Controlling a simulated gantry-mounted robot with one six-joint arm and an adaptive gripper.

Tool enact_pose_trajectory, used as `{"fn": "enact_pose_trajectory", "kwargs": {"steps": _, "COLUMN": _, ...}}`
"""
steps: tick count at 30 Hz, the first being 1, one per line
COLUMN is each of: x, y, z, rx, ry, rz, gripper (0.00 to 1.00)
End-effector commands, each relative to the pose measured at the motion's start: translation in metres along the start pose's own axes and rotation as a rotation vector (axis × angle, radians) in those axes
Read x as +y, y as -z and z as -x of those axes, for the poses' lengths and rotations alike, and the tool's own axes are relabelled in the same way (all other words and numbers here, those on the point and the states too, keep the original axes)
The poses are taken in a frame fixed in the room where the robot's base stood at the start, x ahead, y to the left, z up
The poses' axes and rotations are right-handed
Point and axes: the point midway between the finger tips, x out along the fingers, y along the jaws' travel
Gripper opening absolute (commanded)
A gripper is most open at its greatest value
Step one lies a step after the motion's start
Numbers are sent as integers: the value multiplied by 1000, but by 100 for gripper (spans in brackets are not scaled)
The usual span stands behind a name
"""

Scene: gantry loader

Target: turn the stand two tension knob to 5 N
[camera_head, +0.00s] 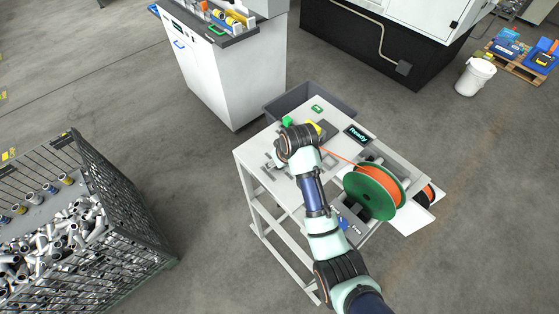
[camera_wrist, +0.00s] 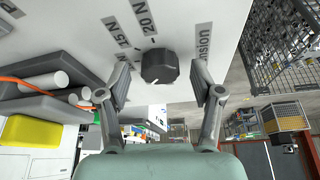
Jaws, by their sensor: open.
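In the wrist view a dark round tension knob (camera_wrist: 158,67) stands on a pale panel (camera_wrist: 80,30). Printed labels reading 15 N and 20 N are beside it, with part of the word "Tension" to its right. I cannot clearly tell which mark the knob points to. My gripper (camera_wrist: 159,76) is open, with one finger on each side of the knob and visible gaps to it. In the head view my wrist is over the left part of the stand's table (camera_head: 258,150), and it hides the knob.
An orange wire runs to a green-flanged spool (camera_head: 376,191) on the right of the table. A small display (camera_head: 357,133) reads "Ready". A grey bin (camera_head: 290,98) is behind the table. A mesh crate of metal parts (camera_head: 85,225) stands to the left, across open floor.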

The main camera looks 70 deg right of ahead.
Motion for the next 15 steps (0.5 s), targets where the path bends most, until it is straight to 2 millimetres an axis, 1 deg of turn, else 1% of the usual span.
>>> {"fn": "enact_pose_trajectory", "kwargs": {"steps": 2, "x": 0, "y": 0, "z": 1, "rx": 0, "ry": 0, "rz": 0, "gripper": 66}}
{"fn": "enact_pose_trajectory", "kwargs": {"steps": 5, "x": 0, "y": 1, "z": 12, "rx": 2, "ry": -1, "rz": 0, "gripper": 66}}
{"fn": "enact_pose_trajectory", "kwargs": {"steps": 12, "x": 0, "y": 1, "z": 59, "rx": 4, "ry": -1, "rz": 0, "gripper": 66}}
{"fn": "enact_pose_trajectory", "kwargs": {"steps": 15, "x": 0, "y": 1, "z": 70, "rx": 3, "ry": -1, "rz": 0, "gripper": 66}}
